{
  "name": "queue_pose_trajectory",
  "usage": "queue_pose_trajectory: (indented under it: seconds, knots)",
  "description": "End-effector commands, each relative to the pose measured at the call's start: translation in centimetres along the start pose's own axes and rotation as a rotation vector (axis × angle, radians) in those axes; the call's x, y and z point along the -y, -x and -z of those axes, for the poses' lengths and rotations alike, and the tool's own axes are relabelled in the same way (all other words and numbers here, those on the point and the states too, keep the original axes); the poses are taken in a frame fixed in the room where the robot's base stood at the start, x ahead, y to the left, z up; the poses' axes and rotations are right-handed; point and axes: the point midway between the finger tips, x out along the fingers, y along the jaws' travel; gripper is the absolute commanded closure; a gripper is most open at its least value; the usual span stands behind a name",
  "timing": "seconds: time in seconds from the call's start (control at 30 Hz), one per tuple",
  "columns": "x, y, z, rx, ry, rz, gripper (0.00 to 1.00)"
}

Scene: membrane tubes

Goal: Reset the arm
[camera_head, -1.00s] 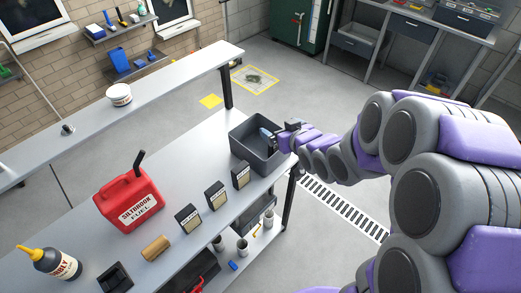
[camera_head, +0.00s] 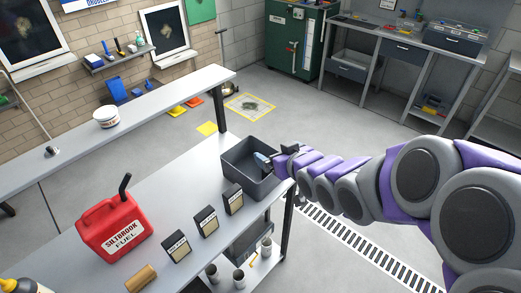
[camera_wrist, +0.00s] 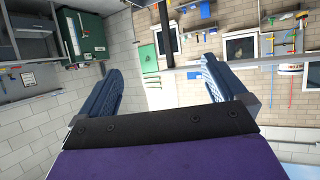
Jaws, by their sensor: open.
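My gripper (camera_head: 262,160) is at the end of my purple and grey arm, which reaches in from the right. In the head view it overlaps the right rim of the dark grey bin (camera_head: 236,167) on the workbench corner. I cannot tell its height above the bin. In the wrist view my gripper (camera_wrist: 161,88) has its two blue ridged fingers spread wide apart. Nothing is between the fingers. The wrist view looks out across the room at walls and windows, turned sideways to the bench.
A white tub (camera_head: 106,116) sits on the raised shelf. Cups stand below the bench. Open floor lies behind the bin.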

Motion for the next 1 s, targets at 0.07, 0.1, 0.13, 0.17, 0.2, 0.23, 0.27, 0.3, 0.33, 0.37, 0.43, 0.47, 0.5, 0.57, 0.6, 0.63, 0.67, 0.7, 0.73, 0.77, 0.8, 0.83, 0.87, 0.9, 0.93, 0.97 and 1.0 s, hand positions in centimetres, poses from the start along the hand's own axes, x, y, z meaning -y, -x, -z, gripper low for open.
queue_pose_trajectory:
  seconds: [0.07, 0.1, 0.13, 0.17, 0.2, 0.23, 0.27, 0.3, 0.33, 0.37, 0.43, 0.47, 0.5, 0.57, 0.6, 0.63, 0.67, 0.7, 0.73, 0.77, 0.8, 0.83, 0.87, 0.9, 0.93, 0.97, 1.0]
  knots:
    - [0.5, -0.2, 0.1, 0.002, 0.005, 0.001, 0.01]
    - [0.5, -0.2, 0.1, 0.002, 0.006, 0.001, 0.01]
    - [0.5, -0.2, 0.1, 0.004, 0.006, 0.0, 0.01]
    - [0.4, -0.1, 0.0, 0.008, 0.005, -0.002, 0.01]
    - [0.1, 0.1, -0.3, 0.02, 0.004, -0.009, 0.01]
    - [-0.2, 0.4, -0.6, 0.035, 0.001, -0.016, 0.01]
    - [-0.7, 0.8, -1.0, 0.054, -0.001, -0.027, 0.01]
    - [-1.2, 1.4, -1.5, 0.085, -0.005, -0.045, 0.01]
    - [-1.7, 1.9, -2.2, 0.118, -0.01, -0.062, 0.01]
    - [-2.2, 2.6, -2.8, 0.151, -0.015, -0.08, 0.01]
    - [-3.5, 4.7, -4.8, 0.253, -0.035, -0.126, 0.01]
    - [-3.9, 5.6, -5.6, 0.297, -0.047, -0.146, 0.01]
    - [-4.3, 7.0, -6.7, 0.359, -0.065, -0.172, 0.01]
    - [-4.7, 9.1, -8.4, 0.452, -0.092, -0.208, 0.01]
    - [-4.7, 10.5, -9.5, 0.514, -0.114, -0.229, 0.01]
    - [-4.6, 11.6, -10.3, 0.561, -0.131, -0.243, 0.01]
    - [-4.3, 12.8, -11.0, 0.606, -0.15, -0.257, 0.01]
    - [-4.0, 14.4, -11.9, 0.665, -0.174, -0.274, 0.01]
    - [-3.7, 15.6, -12.6, 0.707, -0.195, -0.283, 0.01]
    - [-3.3, 16.8, -13.3, 0.754, -0.217, -0.291, 0.01]
    - [-2.6, 18.4, -14.2, 0.811, -0.246, -0.3, 0.01]
    - [-2.0, 19.7, -14.7, 0.851, -0.268, -0.305, 0.01]
    - [-1.4, 20.9, -15.2, 0.892, -0.292, -0.308, 0.01]
    - [-0.5, 22.6, -15.9, 0.947, -0.324, -0.307, 0.01]
    - [0.1, 23.7, -16.4, 0.985, -0.348, -0.304, 0.01]
    - [0.8, 24.9, -16.8, 1.019, -0.37, -0.301, 0.01]
    - [1.6, 26.3, -17.3, 1.063, -0.4, -0.294, 0.01]
